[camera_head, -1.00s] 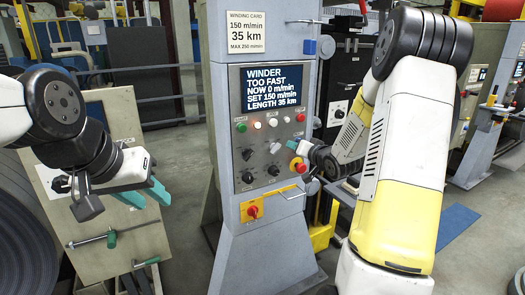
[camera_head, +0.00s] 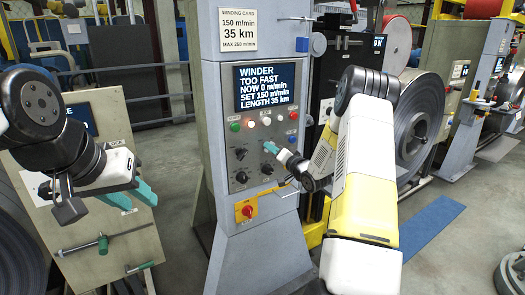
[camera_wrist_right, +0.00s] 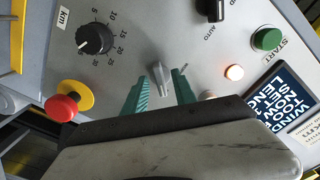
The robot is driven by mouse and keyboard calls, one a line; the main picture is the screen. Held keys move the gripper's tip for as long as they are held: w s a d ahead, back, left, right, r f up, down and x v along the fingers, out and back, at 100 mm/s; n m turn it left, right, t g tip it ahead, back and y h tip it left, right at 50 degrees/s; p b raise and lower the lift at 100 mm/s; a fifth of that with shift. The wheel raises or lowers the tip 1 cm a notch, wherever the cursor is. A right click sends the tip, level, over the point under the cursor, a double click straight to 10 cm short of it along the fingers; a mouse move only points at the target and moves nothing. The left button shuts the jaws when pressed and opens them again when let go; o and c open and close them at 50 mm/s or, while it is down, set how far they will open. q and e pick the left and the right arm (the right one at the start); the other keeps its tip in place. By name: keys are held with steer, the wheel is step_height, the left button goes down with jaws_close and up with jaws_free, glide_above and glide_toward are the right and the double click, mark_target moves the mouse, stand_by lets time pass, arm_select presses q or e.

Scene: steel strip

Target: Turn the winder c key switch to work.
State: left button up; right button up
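The grey winder panel (camera_head: 262,135) stands in the middle of the head view. Its display (camera_head: 266,87) reads "WINDER TOO FAST, NOW 0 m/min, SET 150 m/min, LENGTH 35 km". In the right wrist view a small grey key switch (camera_wrist_right: 159,75) stands between the teal fingers of my right gripper (camera_wrist_right: 160,84). These fingers are open, with gaps on both sides of the key. In the head view my right gripper (camera_head: 271,148) is at the panel and covers the key. The key's position label is not readable. My left gripper (camera_head: 131,196) is open and empty, left of the panel.
Near the key are a black km dial (camera_wrist_right: 95,40), a black selector (camera_wrist_right: 213,8), a green start button (camera_wrist_right: 267,39) and a red stop button on yellow (camera_wrist_right: 62,108). A tilted cabinet (camera_head: 80,240) stands at left.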

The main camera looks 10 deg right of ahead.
steer(key=shift+w, duration=0.15)
jaws_close()
stand_by(0.4)
steer(key=shift+n, duration=8.9)
